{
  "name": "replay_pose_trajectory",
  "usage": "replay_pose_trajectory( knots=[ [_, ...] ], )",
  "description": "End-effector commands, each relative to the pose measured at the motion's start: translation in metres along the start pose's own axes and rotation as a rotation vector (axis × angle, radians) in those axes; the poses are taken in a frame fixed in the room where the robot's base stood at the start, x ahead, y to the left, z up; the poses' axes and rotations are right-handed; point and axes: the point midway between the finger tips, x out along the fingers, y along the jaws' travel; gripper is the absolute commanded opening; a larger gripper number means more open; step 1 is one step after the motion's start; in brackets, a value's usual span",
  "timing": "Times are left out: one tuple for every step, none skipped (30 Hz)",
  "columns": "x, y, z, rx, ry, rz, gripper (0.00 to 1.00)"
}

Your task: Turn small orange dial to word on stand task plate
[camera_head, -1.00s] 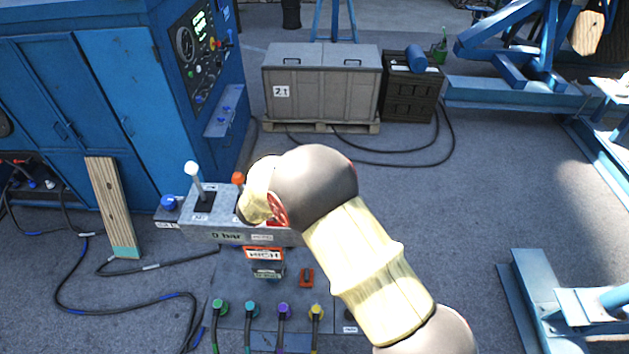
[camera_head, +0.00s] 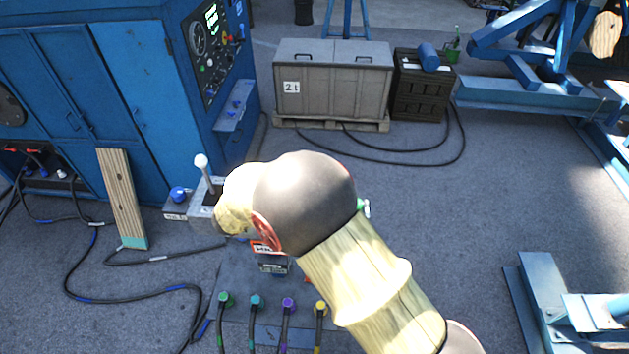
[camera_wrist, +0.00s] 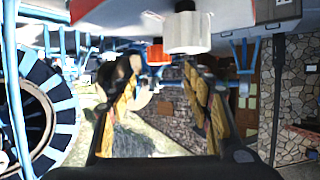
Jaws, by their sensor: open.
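The grey control stand (camera_head: 203,222) is mostly hidden behind my arm in the head view. Its white-knobbed lever (camera_head: 203,165) stands up at the left. An orange-edged word plate (camera_head: 266,249) on its front is partly covered, so its word cannot be read in full. No orange dial shows in the head view. In the wrist view, an orange round part (camera_wrist: 156,54) shows beyond a larger white knob (camera_wrist: 187,32), above the gap between my fingers; I cannot tell whether it is the dial. My gripper (camera_wrist: 160,78) is open, with nothing seen between its fingers.
A blue knob (camera_head: 179,194) sits left of the stand. Coloured cable plugs (camera_head: 256,303) line the panel in front. A wooden plank (camera_head: 122,198) leans on the blue cabinet (camera_head: 120,90). Cables lie on the floor at left. A grey crate (camera_head: 333,85) stands behind.

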Motion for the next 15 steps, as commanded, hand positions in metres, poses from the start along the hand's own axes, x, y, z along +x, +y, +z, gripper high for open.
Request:
replay_pose_trajectory(
  knots=[
    [-0.008, -0.001, 0.0, -0.001, 0.0, -0.002, 0.5],
    [-0.011, 0.0, 0.001, -0.001, 0.0, -0.001, 0.5],
    [-0.015, 0.0, 0.001, -0.001, -0.001, -0.001, 0.5],
    [-0.018, 0.0, 0.001, -0.001, -0.001, -0.001, 0.5],
    [-0.02, 0.0, 0.001, -0.002, -0.001, -0.001, 0.5],
    [-0.022, 0.0, 0.001, -0.002, 0.0, -0.001, 0.5],
    [-0.023, 0.0, 0.001, -0.002, 0.0, -0.001, 0.5],
    [-0.024, 0.0, 0.001, -0.002, 0.0, 0.0, 0.5],
    [-0.024, 0.0, 0.001, -0.002, 0.0, 0.0, 0.5],
    [-0.024, 0.0, 0.001, -0.002, 0.0, 0.0, 0.5],
    [-0.025, 0.0, 0.001, -0.002, 0.0, 0.001, 0.5],
    [-0.025, 0.0, 0.001, -0.002, 0.0, 0.001, 0.5],
    [-0.024, 0.0, 0.001, -0.002, 0.0, 0.001, 0.5],
    [-0.024, 0.0, 0.001, -0.002, 0.0, 0.001, 0.5],
    [-0.024, 0.0, 0.001, -0.002, 0.0, 0.001, 0.5]
  ],
)
